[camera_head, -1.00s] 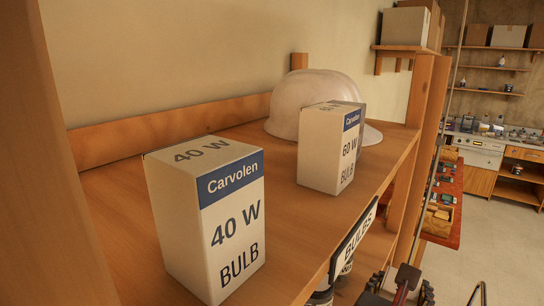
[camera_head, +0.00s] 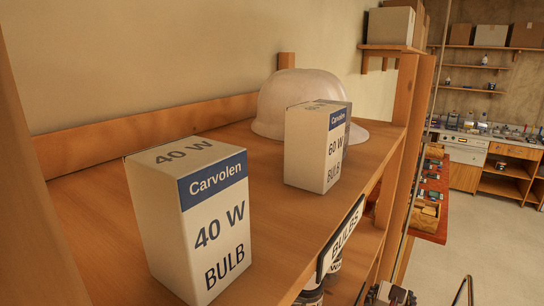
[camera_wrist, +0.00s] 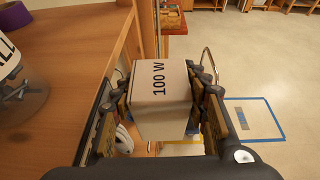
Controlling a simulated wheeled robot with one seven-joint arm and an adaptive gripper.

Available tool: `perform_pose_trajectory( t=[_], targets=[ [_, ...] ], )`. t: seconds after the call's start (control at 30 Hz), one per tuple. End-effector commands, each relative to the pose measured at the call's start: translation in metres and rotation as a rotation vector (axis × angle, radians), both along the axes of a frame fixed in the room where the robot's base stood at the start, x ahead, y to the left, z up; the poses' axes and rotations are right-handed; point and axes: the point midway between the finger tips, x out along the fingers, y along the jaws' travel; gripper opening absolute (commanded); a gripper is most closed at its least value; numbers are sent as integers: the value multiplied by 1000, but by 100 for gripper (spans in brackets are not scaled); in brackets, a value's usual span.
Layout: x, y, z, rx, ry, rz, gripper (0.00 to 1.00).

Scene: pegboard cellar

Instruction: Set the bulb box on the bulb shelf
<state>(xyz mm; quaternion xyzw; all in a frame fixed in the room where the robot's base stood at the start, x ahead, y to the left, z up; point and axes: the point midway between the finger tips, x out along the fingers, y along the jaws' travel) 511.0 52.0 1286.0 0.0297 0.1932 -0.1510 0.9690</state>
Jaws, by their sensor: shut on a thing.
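In the head view only a small part of my gripper shows at the bottom edge; the held box is hidden there.
A white hard hat (camera_head: 272,105) sits behind the 60 W box. Bare shelf lies between the two boxes. A wooden post (camera_head: 395,150) stands at the far end. In the wrist view, a glass jar (camera_wrist: 20,95) and purple tape (camera_wrist: 15,17) are on a board at left.

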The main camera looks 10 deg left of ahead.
Motion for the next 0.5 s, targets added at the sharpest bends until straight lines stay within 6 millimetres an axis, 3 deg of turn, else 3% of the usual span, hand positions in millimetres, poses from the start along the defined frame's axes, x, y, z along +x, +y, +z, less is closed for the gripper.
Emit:
perform_pose_trajectory(
  t=[0.03, 0.23, 0.5],
  targets=[
    [11, -9, -20, -5, 8, -5, 19],
    [50, -27, -76, -3, 8, -1, 19],
    [85, -41, -123, -1, 2, 5, 19]
  ],
)
